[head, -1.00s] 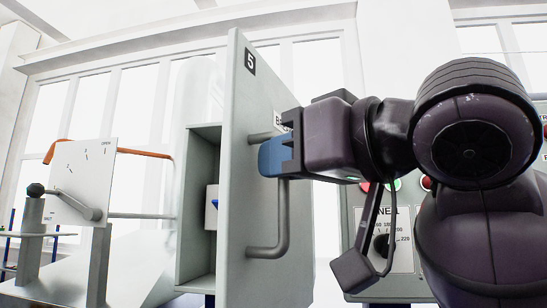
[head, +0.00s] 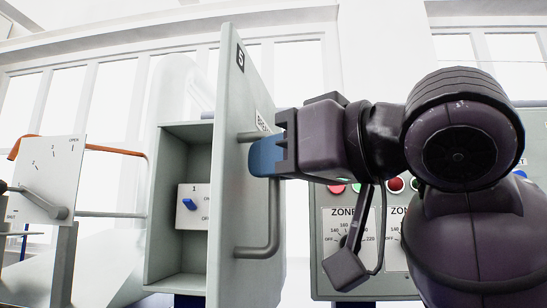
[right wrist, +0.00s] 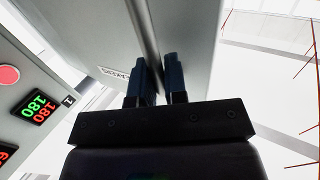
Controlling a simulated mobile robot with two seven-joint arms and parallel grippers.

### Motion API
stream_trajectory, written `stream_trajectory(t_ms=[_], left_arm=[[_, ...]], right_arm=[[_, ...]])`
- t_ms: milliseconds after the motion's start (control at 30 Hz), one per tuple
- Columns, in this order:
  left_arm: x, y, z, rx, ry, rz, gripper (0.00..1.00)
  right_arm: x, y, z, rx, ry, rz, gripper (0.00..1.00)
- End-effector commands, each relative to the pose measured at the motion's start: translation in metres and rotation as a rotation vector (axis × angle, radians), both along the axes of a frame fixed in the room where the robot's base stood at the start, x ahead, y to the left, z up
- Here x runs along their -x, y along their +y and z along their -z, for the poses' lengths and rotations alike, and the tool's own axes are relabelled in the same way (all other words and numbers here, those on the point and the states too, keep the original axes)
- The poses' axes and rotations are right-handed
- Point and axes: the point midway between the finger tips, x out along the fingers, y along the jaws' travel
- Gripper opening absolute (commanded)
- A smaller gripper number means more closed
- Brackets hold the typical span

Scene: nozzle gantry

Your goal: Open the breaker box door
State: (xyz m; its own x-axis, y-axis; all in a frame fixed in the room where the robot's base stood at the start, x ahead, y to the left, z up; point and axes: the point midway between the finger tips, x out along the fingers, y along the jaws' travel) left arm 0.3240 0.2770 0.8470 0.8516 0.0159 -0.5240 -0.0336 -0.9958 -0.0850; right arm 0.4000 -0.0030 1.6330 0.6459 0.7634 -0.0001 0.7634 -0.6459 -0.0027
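The grey breaker box (head: 160,190) stands in the middle of the head view. Its door (head: 228,150), marked 5, is swung partly open, and the inside shows with a blue switch (head: 190,204) on a white plate. A grey bar handle (head: 273,220) is on the door's outer face. My right gripper (head: 264,157) has its blue fingers around the upper part of the handle and hides that part. In the right wrist view the fingers (right wrist: 158,82) are a small gap apart with the grey bar between them. My left gripper is not in view.
A control panel with ZONE dials (head: 350,225) and coloured buttons stands behind my right arm. At left is a white plate with a lever (head: 45,195) and an orange-topped pipe (head: 118,152). The space before the box opening looks clear.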

Motion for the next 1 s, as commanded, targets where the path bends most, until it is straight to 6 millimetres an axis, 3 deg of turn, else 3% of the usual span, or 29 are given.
stream_trajectory(t_ms=[33,133,533,1000], left_arm=[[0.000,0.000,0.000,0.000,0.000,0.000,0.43],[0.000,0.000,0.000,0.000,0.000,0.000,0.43],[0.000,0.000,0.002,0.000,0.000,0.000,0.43],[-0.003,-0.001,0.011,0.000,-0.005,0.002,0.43]], right_arm=[[-0.001,-0.001,-0.001,-0.005,0.003,0.003,0.20],[-0.001,-0.001,-0.001,-0.003,0.001,0.002,0.35],[0.004,-0.006,0.000,-0.002,-0.002,0.001,0.36],[0.054,-0.065,0.000,-0.002,-0.004,0.003,0.36]])
